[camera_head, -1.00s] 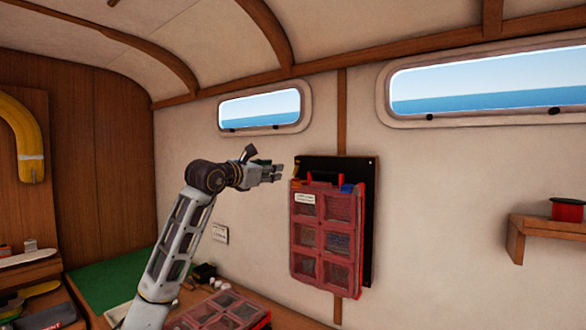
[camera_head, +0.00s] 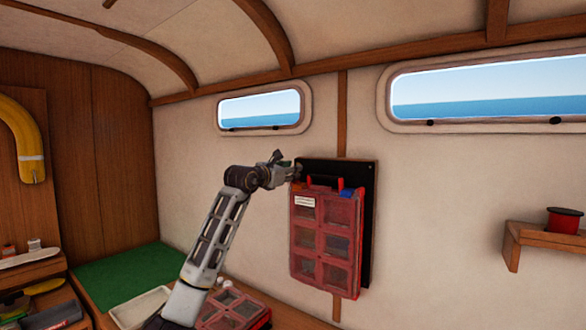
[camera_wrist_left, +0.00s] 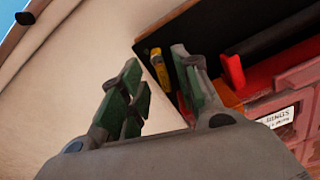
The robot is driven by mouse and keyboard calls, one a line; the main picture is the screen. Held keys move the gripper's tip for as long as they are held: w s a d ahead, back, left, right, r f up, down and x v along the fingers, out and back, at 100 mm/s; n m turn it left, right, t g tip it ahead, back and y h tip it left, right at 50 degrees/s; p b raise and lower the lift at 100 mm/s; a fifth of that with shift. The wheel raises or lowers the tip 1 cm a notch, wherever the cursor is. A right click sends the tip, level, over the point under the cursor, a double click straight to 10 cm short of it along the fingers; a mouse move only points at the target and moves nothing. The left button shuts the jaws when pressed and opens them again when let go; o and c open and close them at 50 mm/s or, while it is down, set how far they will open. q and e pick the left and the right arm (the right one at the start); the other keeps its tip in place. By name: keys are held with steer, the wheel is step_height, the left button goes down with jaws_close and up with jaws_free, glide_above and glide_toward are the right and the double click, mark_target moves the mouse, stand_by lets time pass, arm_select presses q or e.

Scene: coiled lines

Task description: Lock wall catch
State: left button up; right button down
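A red case with clear compartments (camera_head: 325,243) hangs upright on a black wall board (camera_head: 367,185). Red upright pieces stand at its top edge, with a blue piece (camera_head: 345,192) at the right. My left gripper (camera_head: 293,172) is at the board's upper left corner. In the left wrist view my left gripper (camera_wrist_left: 155,64) is open, its green-padded fingers apart. A yellow piece (camera_wrist_left: 157,64) on the board shows between the fingertips, close to the right finger. An orange block (camera_wrist_left: 224,94) and a red lever (camera_wrist_left: 233,72) lie right of that finger. I cannot tell whether anything is touched. My right gripper is not in view.
A second red case (camera_head: 235,308) lies on the bench below my arm, near a pale tray (camera_head: 140,307) and a green mat (camera_head: 118,277). A wooden shelf (camera_head: 545,238) with a red spool (camera_head: 564,220) is at the right. The wall between is clear.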

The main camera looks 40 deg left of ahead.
arm_select(q)
steer(key=shift+w, duration=0.7)
steer(key=shift+c, duration=0.2)
